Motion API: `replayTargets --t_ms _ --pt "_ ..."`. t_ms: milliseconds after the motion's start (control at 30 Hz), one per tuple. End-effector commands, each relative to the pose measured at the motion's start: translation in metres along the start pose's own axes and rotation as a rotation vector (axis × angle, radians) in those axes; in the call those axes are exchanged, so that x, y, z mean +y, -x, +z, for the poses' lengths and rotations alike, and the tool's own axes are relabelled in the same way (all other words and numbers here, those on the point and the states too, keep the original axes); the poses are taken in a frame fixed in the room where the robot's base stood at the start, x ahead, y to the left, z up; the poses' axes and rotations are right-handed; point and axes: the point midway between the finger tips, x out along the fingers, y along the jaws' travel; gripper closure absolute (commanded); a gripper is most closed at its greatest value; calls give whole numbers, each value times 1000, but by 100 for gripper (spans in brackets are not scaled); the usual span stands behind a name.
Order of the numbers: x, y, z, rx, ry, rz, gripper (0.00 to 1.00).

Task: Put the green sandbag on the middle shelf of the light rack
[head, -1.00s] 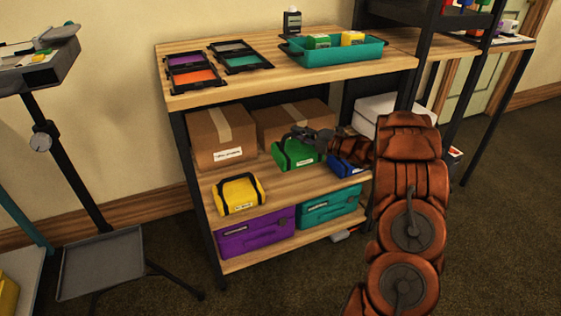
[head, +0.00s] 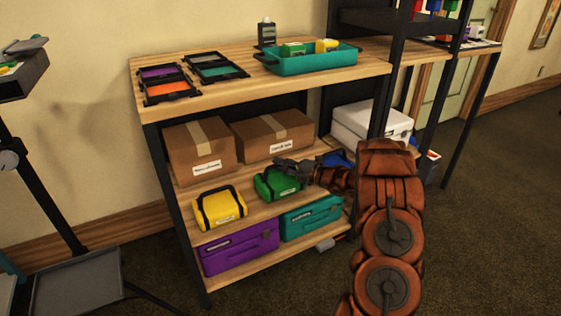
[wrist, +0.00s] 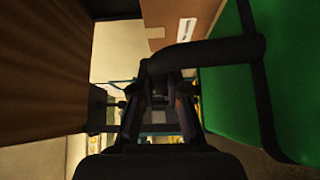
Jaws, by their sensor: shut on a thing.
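The green sandbag (head: 275,184) is at the middle level of the light wood rack (head: 160,107), right of the yellow bag and in front of a cardboard box. My gripper (head: 296,170) is at the top of the green sandbag, shut on its black handle. In the wrist view, the handle crosses the fingers (wrist: 172,90) and the sandbag's green side (wrist: 235,90) fills the right. I cannot tell whether the sandbag rests on the middle shelf (head: 188,186) or hangs just above its front part.
A yellow bag (head: 219,208) is left of the sandbag, and a blue bag (head: 338,158) is partly hidden behind my gripper. Cardboard boxes (head: 200,150) stand behind. Purple (head: 240,250) and teal (head: 312,222) cases are below. A teal tray (head: 320,60) is on top.

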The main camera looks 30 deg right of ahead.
Motion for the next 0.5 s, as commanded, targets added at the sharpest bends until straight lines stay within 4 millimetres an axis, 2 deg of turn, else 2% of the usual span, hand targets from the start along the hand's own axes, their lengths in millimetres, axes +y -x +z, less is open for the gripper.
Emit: replayTargets --t_ms 167,500 --pt "-16 0 1 -1 3 4 100" --pt "-18 0 1 -1 4 4 100"
